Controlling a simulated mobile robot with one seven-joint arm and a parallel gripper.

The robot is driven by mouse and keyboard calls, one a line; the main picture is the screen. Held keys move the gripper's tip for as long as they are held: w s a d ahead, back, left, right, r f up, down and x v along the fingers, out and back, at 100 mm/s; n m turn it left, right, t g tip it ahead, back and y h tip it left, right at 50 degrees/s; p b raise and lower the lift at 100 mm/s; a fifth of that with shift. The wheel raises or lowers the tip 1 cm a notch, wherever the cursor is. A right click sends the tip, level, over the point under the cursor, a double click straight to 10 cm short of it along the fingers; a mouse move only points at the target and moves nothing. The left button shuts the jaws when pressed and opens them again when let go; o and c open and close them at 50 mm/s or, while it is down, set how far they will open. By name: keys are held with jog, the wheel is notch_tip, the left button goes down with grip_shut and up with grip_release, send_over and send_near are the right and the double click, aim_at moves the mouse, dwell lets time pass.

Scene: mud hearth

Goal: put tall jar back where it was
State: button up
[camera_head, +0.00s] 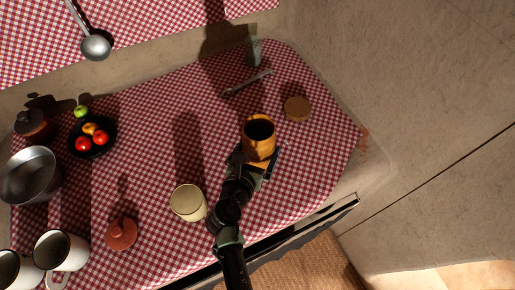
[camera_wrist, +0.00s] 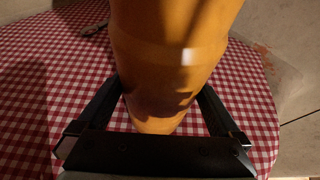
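The tall jar (camera_head: 260,146) is orange-yellow with a dark open mouth, at the right-middle of the checked table in the head view. In the wrist view the tall jar (camera_wrist: 170,65) fills the upper middle, narrowing toward its base. My gripper (camera_head: 257,164) has a finger on each side of the jar. In the wrist view both fingers of my gripper (camera_wrist: 162,100) meet the jar's lower sides, so it looks shut on it. The jar's top is cut off in the wrist view. I cannot tell whether its base touches the cloth.
A round brown disc (camera_head: 297,108) lies right of the jar. A spoon-like utensil (camera_head: 248,83) and a glass (camera_head: 254,51) are behind. A cream pot (camera_head: 187,203) stands left of my arm, a reddish lid (camera_head: 121,234) farther left. A fruit bowl (camera_head: 104,148) and mugs (camera_head: 60,252) are left.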

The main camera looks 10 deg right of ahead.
jog(key=shift+r, duration=0.3)
jog(key=v, duration=1.2)
jog(key=shift+p, duration=0.3)
jog(key=shift+f, duration=0.2)
